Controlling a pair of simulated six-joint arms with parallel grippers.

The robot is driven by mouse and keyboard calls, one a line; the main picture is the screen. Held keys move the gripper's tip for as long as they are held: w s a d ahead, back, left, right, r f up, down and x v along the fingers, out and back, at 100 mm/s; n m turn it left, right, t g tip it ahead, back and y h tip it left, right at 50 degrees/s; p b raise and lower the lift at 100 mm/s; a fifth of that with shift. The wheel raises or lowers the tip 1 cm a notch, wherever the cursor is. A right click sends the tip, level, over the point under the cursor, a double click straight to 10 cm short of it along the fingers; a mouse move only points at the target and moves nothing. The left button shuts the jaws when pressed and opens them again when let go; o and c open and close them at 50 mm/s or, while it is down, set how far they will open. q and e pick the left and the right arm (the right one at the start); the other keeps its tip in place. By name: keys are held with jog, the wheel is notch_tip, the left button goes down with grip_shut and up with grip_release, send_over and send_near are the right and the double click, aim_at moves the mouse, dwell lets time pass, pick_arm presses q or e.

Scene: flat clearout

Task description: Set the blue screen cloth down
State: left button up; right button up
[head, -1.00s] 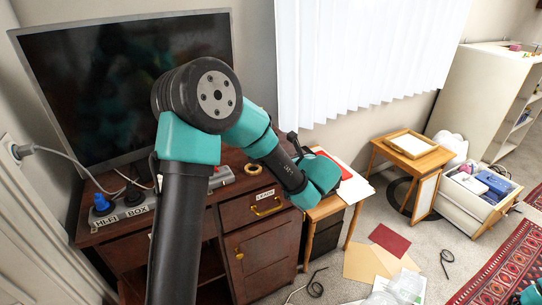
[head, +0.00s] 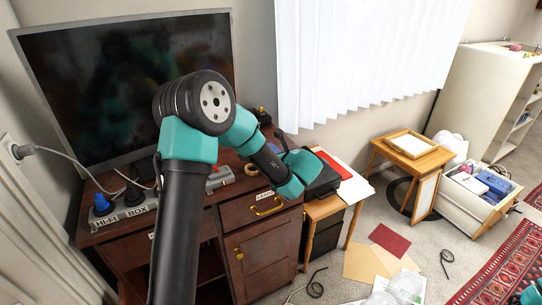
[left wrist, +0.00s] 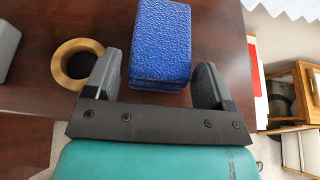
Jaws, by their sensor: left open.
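The blue screen cloth (left wrist: 160,42), a folded block with a textured surface, shows in the left wrist view against the dark wooden cabinet top (left wrist: 225,40). It appears to lie on that top, though the contact is hidden. My left gripper (left wrist: 160,68) is open, with one finger on each side of the cloth's near end and a small gap at each side.
A tape roll (left wrist: 77,64) lies left of the left finger; it also shows in the head view (head: 251,169). A monitor (head: 120,85) and a power strip (head: 125,207) are on the cabinet. A small side table (head: 322,208) with papers stands to the right.

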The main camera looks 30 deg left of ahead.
pick_arm(q)
jog(key=shift+x, duration=1.15)
jog(key=c, duration=0.8)
jog(key=shift+o, duration=0.2)
jog(key=shift+r, duration=0.15)
jog(key=shift+r, duration=0.65)
notch_tip(320, 180, up, 2)
jog(key=shift+r, duration=0.1)
jog(key=s+d+r, duration=0.1)
jog(key=s+d, duration=0.7)
jog(key=s, duration=0.5)
jog(key=shift+s+r, duration=0.15)
jog(key=shift+s, duration=0.25)
jog(key=shift+d, duration=0.1)
